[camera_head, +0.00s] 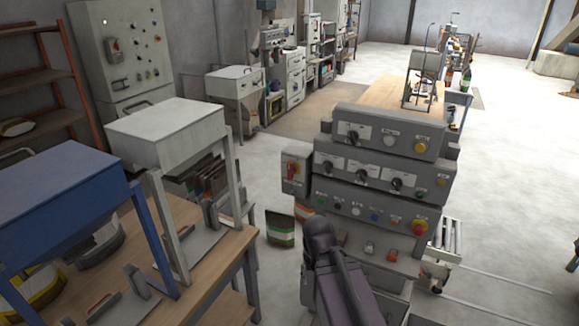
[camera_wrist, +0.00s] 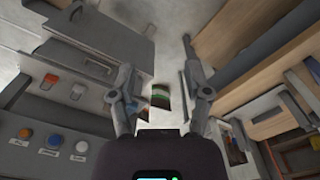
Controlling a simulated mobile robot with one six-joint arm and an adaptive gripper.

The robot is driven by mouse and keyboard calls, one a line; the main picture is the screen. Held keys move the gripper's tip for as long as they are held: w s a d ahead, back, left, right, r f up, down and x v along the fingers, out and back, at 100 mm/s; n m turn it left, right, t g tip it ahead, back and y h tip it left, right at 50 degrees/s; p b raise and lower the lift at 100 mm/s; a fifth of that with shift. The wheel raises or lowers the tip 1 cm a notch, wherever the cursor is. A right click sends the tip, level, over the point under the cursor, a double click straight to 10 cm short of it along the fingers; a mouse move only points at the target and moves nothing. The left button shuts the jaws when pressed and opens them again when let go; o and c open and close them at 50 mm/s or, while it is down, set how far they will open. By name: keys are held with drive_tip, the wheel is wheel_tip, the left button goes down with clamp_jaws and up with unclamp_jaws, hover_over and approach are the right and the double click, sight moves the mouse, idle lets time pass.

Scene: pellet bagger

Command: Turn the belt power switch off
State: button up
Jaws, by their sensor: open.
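A grey stepped control console (camera_head: 325,143) stands right of centre in the head view, with rows of knobs and buttons. In the head view my arm hides part of the console's lower front.
A wooden bench (camera_head: 205,268) with a blue hopper (camera_head: 60,200) and a white hopper (camera_head: 165,128) stands at left. A roller conveyor (camera_head: 443,252) adjoins the console at right. Open floor lies beyond.

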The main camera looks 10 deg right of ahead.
drive_tip(key=w+d+f+m+t+h+b, duration=0.1)
drive_tip(key=w+d+m+t+h+b, duration=0.2)
drive_tip(key=w, duration=0.6)
drive_tip(key=m+t+h+b, duration=0.4)
drive_tip(key=t+h+b, duration=0.3)
drive_tip(key=t, duration=0.5)
approach(289, 166)
drive_tip(key=a+p+v, duration=0.1)
drive_tip(key=v, duration=0.2)
drive_tip(key=shift+w+d+f+h, duration=0.1)
drive_tip(key=shift+w+d+h, duration=0.1)
drive_tip(key=shift+d+h, duration=0.1)
drive_tip(key=shift+w, duration=0.15)
drive_tip(key=shift+g, duration=0.3)
drive_tip(key=x, duration=1.3)
drive_tip(key=shift+w+d, duration=0.15)
drive_tip(key=shift+d, duration=0.1)
